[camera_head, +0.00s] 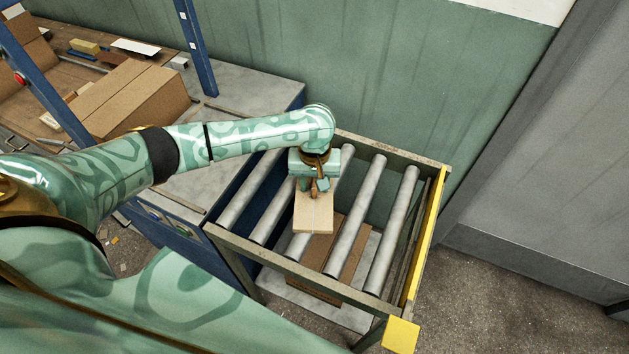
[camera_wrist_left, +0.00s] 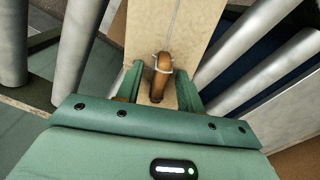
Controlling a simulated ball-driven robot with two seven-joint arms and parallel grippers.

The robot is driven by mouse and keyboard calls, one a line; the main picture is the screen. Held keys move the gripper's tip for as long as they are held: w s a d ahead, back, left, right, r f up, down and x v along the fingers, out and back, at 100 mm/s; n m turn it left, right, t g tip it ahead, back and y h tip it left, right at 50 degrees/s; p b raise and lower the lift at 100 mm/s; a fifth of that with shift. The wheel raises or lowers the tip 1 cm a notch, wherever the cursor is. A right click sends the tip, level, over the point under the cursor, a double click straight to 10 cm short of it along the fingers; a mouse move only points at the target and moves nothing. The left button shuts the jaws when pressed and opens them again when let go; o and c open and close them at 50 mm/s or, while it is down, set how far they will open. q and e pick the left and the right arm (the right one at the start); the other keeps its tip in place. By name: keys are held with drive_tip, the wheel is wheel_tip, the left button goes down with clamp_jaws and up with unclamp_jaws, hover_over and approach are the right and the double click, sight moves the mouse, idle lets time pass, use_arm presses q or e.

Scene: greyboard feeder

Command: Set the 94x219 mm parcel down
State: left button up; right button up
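My left gripper (camera_head: 314,187) is over the parcel's far end, pointing down. In the left wrist view, the two green fingers (camera_wrist_left: 160,85) stand on either side of the brown handle, with a visible gap to it. The parcel (camera_wrist_left: 178,25) runs on past the fingertips there. Its underside is hidden, so I cannot tell whether it touches the rollers. My right gripper is not in view.
The roller stand has a metal frame (camera_head: 290,263) and a yellow side rail (camera_head: 428,240). Another brown carton (camera_head: 318,250) shows below the rollers. The rollers (camera_head: 392,230) right of the parcel are bare. A bench with a large carton (camera_head: 135,98) and blue posts stands at left.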

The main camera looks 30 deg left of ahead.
use_arm(q)
wheel_tip(320, 180, up, 16)
drive_tip(key=p, duration=0.8)
drive_tip(key=shift+r, duration=0.15)
